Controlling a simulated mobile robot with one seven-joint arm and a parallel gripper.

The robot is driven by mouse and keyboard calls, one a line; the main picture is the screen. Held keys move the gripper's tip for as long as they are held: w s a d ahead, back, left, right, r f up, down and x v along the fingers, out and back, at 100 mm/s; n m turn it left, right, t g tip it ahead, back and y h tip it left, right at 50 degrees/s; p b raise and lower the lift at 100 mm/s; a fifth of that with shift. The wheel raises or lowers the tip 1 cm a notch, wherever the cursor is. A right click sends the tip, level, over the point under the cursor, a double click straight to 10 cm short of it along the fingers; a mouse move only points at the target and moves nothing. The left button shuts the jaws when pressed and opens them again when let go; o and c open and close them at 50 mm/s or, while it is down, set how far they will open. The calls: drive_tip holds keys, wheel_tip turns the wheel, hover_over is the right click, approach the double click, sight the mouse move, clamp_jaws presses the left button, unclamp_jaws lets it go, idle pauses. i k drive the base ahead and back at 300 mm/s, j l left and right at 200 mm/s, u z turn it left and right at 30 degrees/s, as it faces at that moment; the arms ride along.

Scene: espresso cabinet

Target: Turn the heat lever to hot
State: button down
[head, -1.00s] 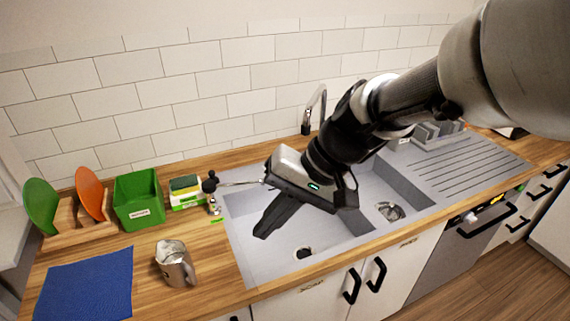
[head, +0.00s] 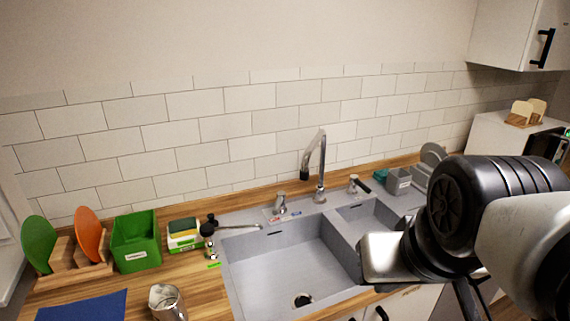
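A chrome faucet (head: 320,165) stands behind the sink. A small chrome lever (head: 279,204) stands left of it, with a label bearing red and blue marks (head: 286,217) at its base; I take this as the heat lever. A second small lever with a dark handle (head: 354,185) stands right of the faucet. Which way each lever is set is too small to tell. My gripper (head: 472,302) is at the lower right, to the right of and apart from both levers. Its fingers point down and are partly cut off by the frame, so their opening is unclear.
The sink basin (head: 262,262) is empty and clear. A dark-handled tool (head: 210,222) extends over its left rim. A sponge holder (head: 184,236), green box (head: 136,240), plate rack (head: 72,262) and metal pitcher (head: 167,303) stand on the left counter. A grey caddy (head: 398,181) stands behind right.

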sight(280, 195)
drive_tip(key=i+l+u, duration=0.1)
drive_tip(key=l+u, duration=0.3)
drive_tip(key=i+l+u, duration=0.1)
drive_tip(key=u, duration=0.3)
drive_tip(key=l+u, duration=0.35)
drive_tip(key=l, duration=0.1)
